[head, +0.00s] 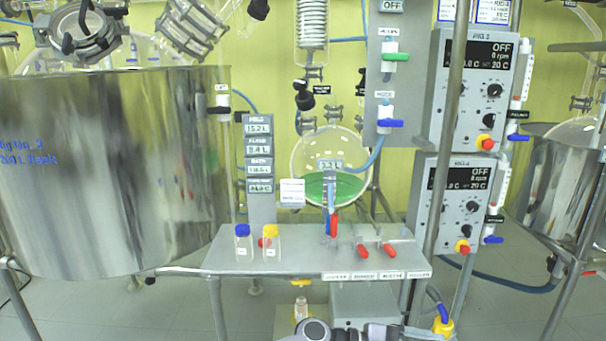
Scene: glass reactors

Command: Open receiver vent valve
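The receiver is a round glass flask (330,147) with green liquid in its lower part, in the middle of the head view. Several valves are near it. On the grey panel to its right, one valve has a green handle (397,57) and a lower one has a blue handle (390,123); both handles lie level. Their small labels are too small to read surely, so I cannot tell which is the receiver vent valve. A black-handled valve (304,97) sits above the flask.
A grey bench (300,262) below the flask carries a blue-capped bottle (243,245), a yellow-capped bottle (271,245) and red-handled valves (362,250). A large steel vessel (110,180) fills the left. Two control boxes (470,85) and a steel post stand right.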

